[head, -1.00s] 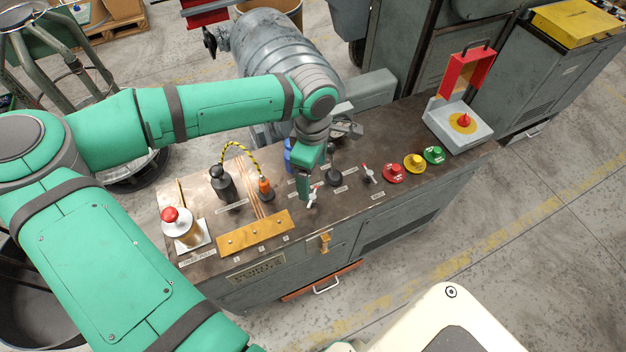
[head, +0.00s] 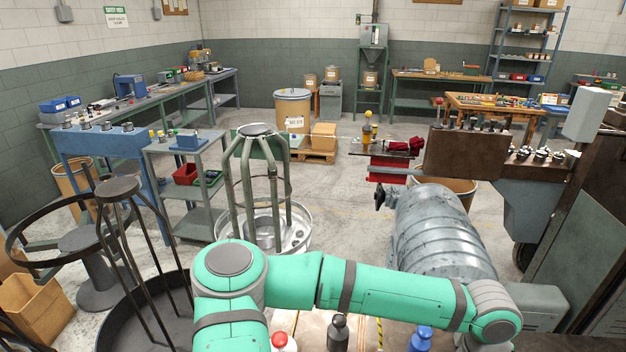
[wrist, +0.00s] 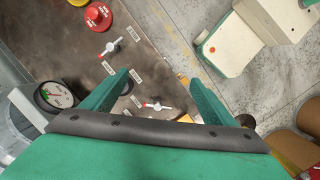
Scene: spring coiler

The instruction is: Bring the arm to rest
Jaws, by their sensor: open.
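My green arm (head: 390,290) reaches to the right across the bottom of the head view, its wrist joint (head: 495,312) at the lower right. My gripper is below the picture edge there. In the wrist view my gripper (wrist: 163,84) has its two green fingers spread wide, with nothing held between them. Beneath it lies the dark control panel (wrist: 150,55). A white lever switch with a red tip (wrist: 156,105) shows in the gap between the fingers, lower than them. I cannot tell the exact height of the fingertips above the panel.
In the wrist view a second lever switch (wrist: 112,47), a red button (wrist: 97,17) and a round gauge (wrist: 56,95) lie near the fingers. In the head view a grey ribbed machine (head: 440,235) stands behind the arm, and a green tubular stand (head: 250,190) stands further left.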

